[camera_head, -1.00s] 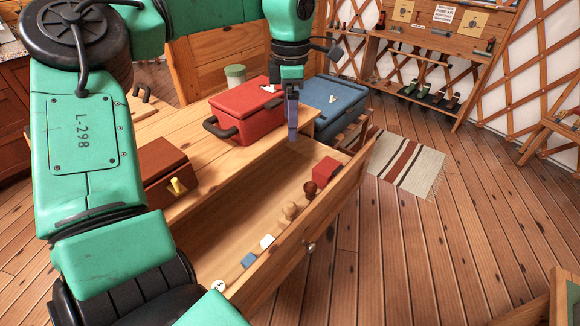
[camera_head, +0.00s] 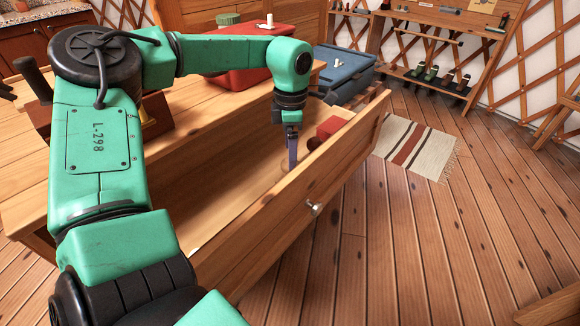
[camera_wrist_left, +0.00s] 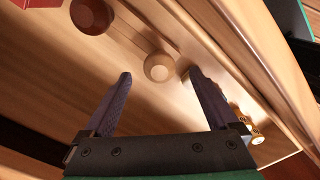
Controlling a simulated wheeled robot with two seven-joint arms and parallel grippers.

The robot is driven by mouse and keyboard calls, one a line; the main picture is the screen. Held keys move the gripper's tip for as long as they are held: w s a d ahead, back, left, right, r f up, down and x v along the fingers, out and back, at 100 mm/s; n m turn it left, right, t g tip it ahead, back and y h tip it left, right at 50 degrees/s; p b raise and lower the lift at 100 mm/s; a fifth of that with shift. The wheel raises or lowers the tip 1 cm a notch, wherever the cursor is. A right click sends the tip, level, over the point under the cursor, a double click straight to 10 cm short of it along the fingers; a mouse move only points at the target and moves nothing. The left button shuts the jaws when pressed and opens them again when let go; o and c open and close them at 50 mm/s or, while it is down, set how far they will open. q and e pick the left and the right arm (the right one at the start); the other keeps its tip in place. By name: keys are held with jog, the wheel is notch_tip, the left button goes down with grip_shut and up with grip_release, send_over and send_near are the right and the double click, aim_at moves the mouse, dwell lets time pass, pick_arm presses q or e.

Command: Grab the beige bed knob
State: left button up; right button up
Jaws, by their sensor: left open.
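The beige bed knob (camera_wrist_left: 158,67) is a round, pale wooden knob lying in the open drawer. In the left wrist view it sits ahead of and between the fingertips, with no visible contact. In the head view it is mostly hidden behind my gripper. My left gripper (camera_head: 291,160) points down into the drawer with its jaws open and empty; its two dark fingers (camera_wrist_left: 160,76) show in the wrist view. A darker brown knob (camera_wrist_left: 90,15) lies to the upper left of the beige one. My right gripper is not in view.
A red block (camera_head: 330,127) lies near the drawer's far end. The drawer front (camera_head: 290,225) with a round metal pull (camera_head: 314,208) rises close to my gripper. A small gold item (camera_wrist_left: 256,137) lies beside the right finger. A red case (camera_head: 250,77) stands on the top behind.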

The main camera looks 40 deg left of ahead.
pick_arm(q)
notch_tip(320, 180, down, 4)
jog(key=shift+a+f, duration=0.1)
jog(key=shift+f, duration=0.1)
jog(key=shift+r, duration=0.1)
jog(key=c, duration=1.4)
